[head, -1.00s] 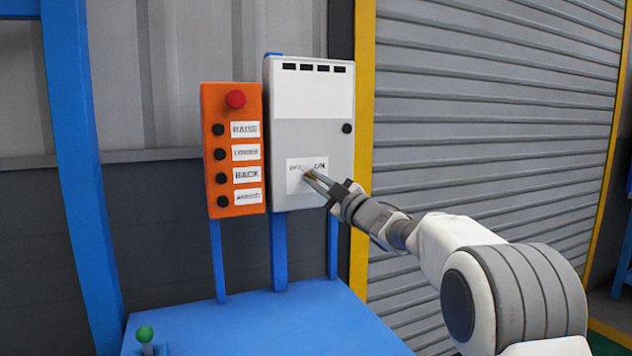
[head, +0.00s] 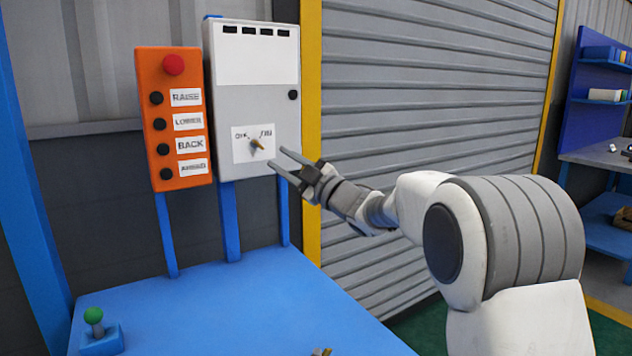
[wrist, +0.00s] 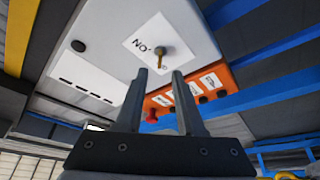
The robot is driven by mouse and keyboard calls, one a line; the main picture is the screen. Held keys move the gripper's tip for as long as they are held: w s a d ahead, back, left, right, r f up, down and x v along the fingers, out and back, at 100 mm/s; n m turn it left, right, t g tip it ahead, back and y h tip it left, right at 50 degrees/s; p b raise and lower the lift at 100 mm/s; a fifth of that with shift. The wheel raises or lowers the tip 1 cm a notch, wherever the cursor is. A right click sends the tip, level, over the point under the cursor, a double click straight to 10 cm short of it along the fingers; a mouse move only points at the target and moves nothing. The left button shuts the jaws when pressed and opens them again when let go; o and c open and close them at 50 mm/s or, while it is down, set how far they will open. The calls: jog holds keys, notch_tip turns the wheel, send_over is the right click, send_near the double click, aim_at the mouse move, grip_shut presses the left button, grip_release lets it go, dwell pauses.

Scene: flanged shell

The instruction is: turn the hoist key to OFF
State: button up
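The hoist key (head: 257,145) is a small brass-coloured key on a white label plate (head: 244,156), low on the grey box (head: 229,111). The plate's lettering is blurred; the wrist view shows "ON" upside down left of the key (wrist: 160,51). A small dark mark sits up-left of the key in the head view; I cannot tell the exact key angle. My gripper (head: 277,158) is right of the key, apart from it, fingers spread and empty. In the wrist view the key appears just beyond and between the fingertips (wrist: 159,72).
An orange button panel (head: 172,117) with a red knob (head: 173,64) hangs left of the box. Below is a blue table (head: 230,310) with a green-knobbed lever (head: 93,317). A grey shutter (head: 420,90) stands at right, with free room in front of the box.

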jog(key=v, duration=1)
jog(key=shift+d, duration=0.1)
jog(key=s+d+r+m+t+h, duration=0.15)
jog(key=d+m+t+h, duration=0.25)
jog(key=d+m+h, duration=0.5)
jog(key=s+d+f+m+g+h, duration=0.25)
jog(key=s+d+m+h, duration=0.25)
jog(key=s+d+h, duration=0.25)
jog(key=s+d+f+m+g+p, duration=0.15)
jog(key=s+f+m+g, duration=0.35)
jog(key=s, duration=0.8)
jog(key=s+d+f+m+g, duration=0.15)
jog(key=s+f+g, duration=0.25)
jog(key=s+f, duration=0.7)
notch_tip(320, 180, up, 23)
jog(key=s+p, duration=0.2)
jog(key=p, duration=1.7)
jog(key=shift+f, duration=0.25)
